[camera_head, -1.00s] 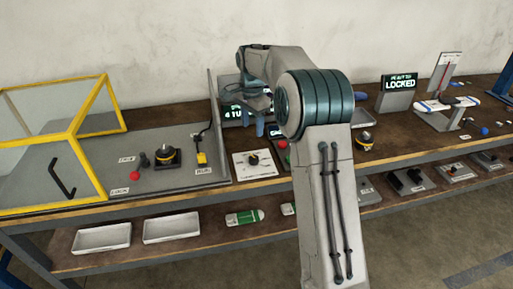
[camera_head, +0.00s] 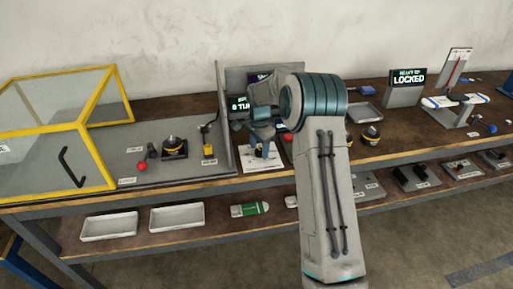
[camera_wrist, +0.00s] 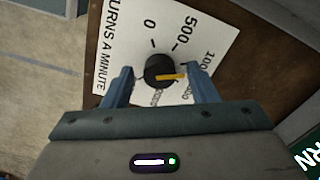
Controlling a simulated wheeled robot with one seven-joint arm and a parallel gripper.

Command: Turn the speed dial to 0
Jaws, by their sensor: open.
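The speed dial (camera_wrist: 158,66) is a black round knob with a yellow pointer bar on a white plate (camera_wrist: 118,40) lettered "turns a minute". In the wrist view the pointer points right, towards my right-hand finger, away from the 0 mark (camera_wrist: 150,22). The exact number at its tip is hard to read. My gripper (camera_wrist: 160,72) is open, with one blue finger on each side of the knob. I cannot tell whether they touch it. In the head view my gripper (camera_head: 262,150) is over the plate (camera_head: 258,162) and hides the knob.
A partly hidden display (camera_head: 239,103) stands behind the dial. A grey board (camera_head: 150,165) with a yellow-black knob (camera_head: 173,148) and a yellow-framed clear guard (camera_head: 70,130) lies left. A "locked" display (camera_head: 407,85) stands right. White trays (camera_head: 176,218) are on the lower shelf.

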